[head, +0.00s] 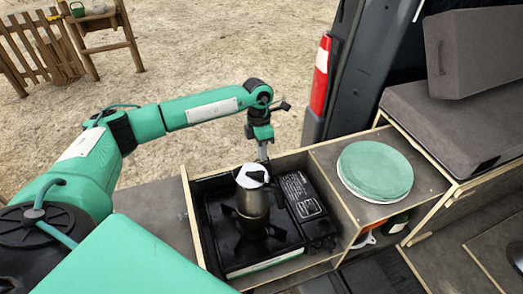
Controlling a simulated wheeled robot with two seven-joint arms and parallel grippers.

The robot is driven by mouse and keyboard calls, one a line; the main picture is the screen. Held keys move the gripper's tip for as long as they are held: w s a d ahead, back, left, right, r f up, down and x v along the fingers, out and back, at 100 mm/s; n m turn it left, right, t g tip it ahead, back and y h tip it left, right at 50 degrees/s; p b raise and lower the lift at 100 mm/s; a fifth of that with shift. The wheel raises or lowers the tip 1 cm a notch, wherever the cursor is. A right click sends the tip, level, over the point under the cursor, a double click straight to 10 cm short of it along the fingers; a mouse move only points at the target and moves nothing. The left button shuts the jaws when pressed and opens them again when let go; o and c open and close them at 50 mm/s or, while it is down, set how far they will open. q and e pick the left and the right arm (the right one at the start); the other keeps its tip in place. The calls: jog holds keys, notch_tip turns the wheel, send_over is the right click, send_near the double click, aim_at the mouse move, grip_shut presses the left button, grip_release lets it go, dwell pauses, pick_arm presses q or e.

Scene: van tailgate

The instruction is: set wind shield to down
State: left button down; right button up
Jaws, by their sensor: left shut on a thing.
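A camping stove (265,262) with a black top sits in a wooden-edged box on the tailgate. A dark upright panel (213,184), apparently the wind shield, stands along the stove's far edge. My left gripper (263,157) reaches down to the far edge of the stove box, behind the pot. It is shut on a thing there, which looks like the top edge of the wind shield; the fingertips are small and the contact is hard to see. My right gripper is not in view.
A metal pot (253,204) with a white top stands on the stove. A black labelled unit (304,207) is to its right. Grey cushions (445,120) and the van's door pillar (350,80) bound the right.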

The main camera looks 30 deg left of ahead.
pick_arm(q)
jog(key=shift+f, duration=0.2)
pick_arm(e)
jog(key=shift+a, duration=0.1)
